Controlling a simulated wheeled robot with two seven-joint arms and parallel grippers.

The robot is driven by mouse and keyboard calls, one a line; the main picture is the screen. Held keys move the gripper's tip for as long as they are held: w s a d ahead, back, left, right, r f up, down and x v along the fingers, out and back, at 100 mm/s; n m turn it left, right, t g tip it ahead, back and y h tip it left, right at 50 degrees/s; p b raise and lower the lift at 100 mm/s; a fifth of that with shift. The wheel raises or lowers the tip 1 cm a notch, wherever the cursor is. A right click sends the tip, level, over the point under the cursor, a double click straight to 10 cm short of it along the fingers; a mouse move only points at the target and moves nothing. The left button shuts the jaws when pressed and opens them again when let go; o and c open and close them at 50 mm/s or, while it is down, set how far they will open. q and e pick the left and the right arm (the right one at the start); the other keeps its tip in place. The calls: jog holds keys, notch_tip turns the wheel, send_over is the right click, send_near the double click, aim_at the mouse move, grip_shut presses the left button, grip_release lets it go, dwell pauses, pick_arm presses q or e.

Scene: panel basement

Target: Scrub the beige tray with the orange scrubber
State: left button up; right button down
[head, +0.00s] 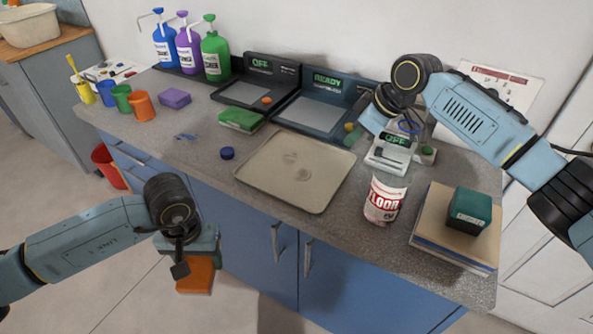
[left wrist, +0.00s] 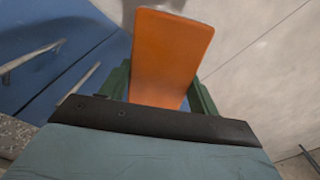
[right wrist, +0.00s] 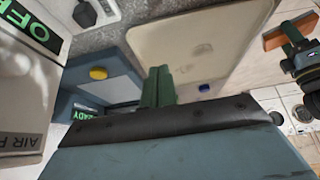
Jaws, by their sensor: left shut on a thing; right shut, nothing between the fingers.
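The beige tray (head: 290,178) lies flat on the counter in the middle of the head view, with a few greyish smudges on its surface. It also shows in the right wrist view (right wrist: 200,35). My left gripper (head: 190,268) is shut on the orange scrubber (head: 196,276), held in front of the counter, left of and apart from the tray. The scrubber fills the upper middle of the left wrist view (left wrist: 170,55). My right gripper (right wrist: 158,88) is shut and empty above the counter's right part; its fingertips are largely hidden in the head view.
Behind the tray are a green sponge (head: 240,119) and devices reading OFF and READY (head: 318,112). A blue cap (head: 227,153) lies left of the tray.

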aim_at(342, 165)
pick_arm(q)
jog(key=shift+f+b, duration=2.95)
jog(key=shift+f, duration=0.05)
pick_arm(e)
jog(key=shift+f, duration=2.45)
pick_arm(q)
jog(key=shift+f, duration=0.1)
pick_arm(e)
jog(key=shift+f, duration=0.85)
pick_arm(q)
notch_tip(342, 165, up, 7)
jog(key=p, duration=0.6)
jog(key=shift+f, duration=0.15)
pick_arm(e)
notch_tip(342, 165, up, 6)
